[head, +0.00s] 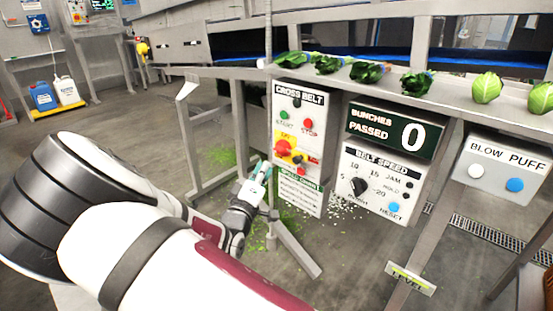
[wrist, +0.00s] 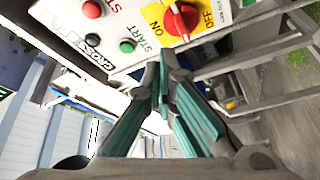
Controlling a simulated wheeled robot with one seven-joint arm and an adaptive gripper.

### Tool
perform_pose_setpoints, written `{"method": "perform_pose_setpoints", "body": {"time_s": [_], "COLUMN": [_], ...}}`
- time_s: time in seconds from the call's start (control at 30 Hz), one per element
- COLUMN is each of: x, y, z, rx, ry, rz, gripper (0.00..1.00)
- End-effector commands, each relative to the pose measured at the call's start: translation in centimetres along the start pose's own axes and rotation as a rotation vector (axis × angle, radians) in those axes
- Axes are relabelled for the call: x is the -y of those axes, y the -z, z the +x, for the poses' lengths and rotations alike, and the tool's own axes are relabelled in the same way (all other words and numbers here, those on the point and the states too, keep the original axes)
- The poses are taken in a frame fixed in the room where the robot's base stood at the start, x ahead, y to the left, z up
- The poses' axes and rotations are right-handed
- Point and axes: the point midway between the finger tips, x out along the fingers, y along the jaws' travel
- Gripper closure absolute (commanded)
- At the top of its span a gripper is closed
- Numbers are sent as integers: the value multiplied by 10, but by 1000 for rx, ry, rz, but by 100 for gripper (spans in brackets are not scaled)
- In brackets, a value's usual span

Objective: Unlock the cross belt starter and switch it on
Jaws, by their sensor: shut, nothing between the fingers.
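The cross belt starter (head: 318,112) is a white panel hanging below the conveyor, with a green start button (head: 284,115), a red stop button (head: 308,124) and a red rotary switch (head: 283,148) on a yellow plate. The red switch (wrist: 182,20) and its ON and OFF marks show at the top of the wrist view. Small black and red parts (head: 301,171) sit below the switch, too small to make out; whether one is a lock I cannot tell. My gripper (head: 264,170) is shut and empty, at the panel's lower left. Its teal fingers (wrist: 166,75) point towards the panel.
To the right are the bunch counter (head: 390,131), the belt speed box (head: 376,205) and the blow puff box (head: 505,168). Greens (head: 417,83) lie on the ledge above. A metal leg (head: 272,222) stands beside my gripper.

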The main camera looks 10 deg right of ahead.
Motion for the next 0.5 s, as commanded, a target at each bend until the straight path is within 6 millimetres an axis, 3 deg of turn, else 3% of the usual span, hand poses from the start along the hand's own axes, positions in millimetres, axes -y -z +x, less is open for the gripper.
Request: {"method": "perform_pose_setpoints", "body": {"time_s": [0.23,0.5], "x": [-1,-1], "y": [1,0], "z": [16,68], "rx": [-9,-8], "ry": [-21,-20], "rz": [-12,-10], "gripper": [100,100]}}
